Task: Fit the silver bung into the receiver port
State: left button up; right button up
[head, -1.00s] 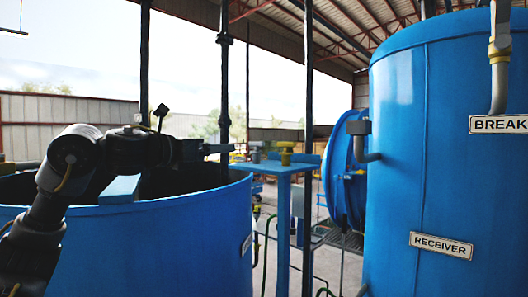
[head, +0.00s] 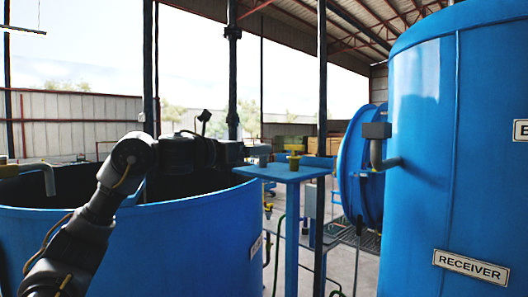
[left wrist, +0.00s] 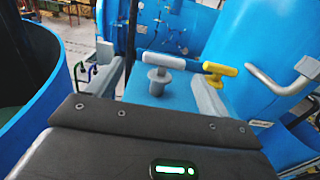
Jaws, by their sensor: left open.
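The silver bung (head: 262,155), with a bar handle, stands upright on a blue stand (head: 284,173). It also shows in the left wrist view (left wrist: 157,82). My left gripper (head: 240,152) is close to its left side in the head view. In the left wrist view the open grey fingers (left wrist: 156,86) lie left and right of the bung, and I see no contact. On the receiver tank (head: 430,180), a bent grey pipe with a square block (head: 377,131) sticks out to the left; it may be the port, but its opening is not visible. My right gripper is not in view.
A yellow bung (head: 294,161) stands just right of the silver one and shows in the left wrist view (left wrist: 219,70). A large open blue tank (head: 170,245) lies below my left arm. Dark vertical posts (head: 322,90) rise around the stand.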

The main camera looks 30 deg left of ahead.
pick_arm(q)
jog(key=shift+s+a, duration=0.1)
jog(key=shift+r, duration=0.2)
jog(key=p+x, duration=0.1)
jog(key=x, duration=0.1)
jog(key=p+x, duration=0.2)
jog(key=shift+w+d, duration=0.25)
jog(key=shift+d, duration=0.2)
jog(key=shift+w+d, duration=0.1)
jog(key=shift+w, duration=0.15)
jog(key=shift+s, duration=0.2)
jog(key=shift+c, duration=0.4)
jog(key=c, duration=1)
jog(key=shift+r, duration=0.1)
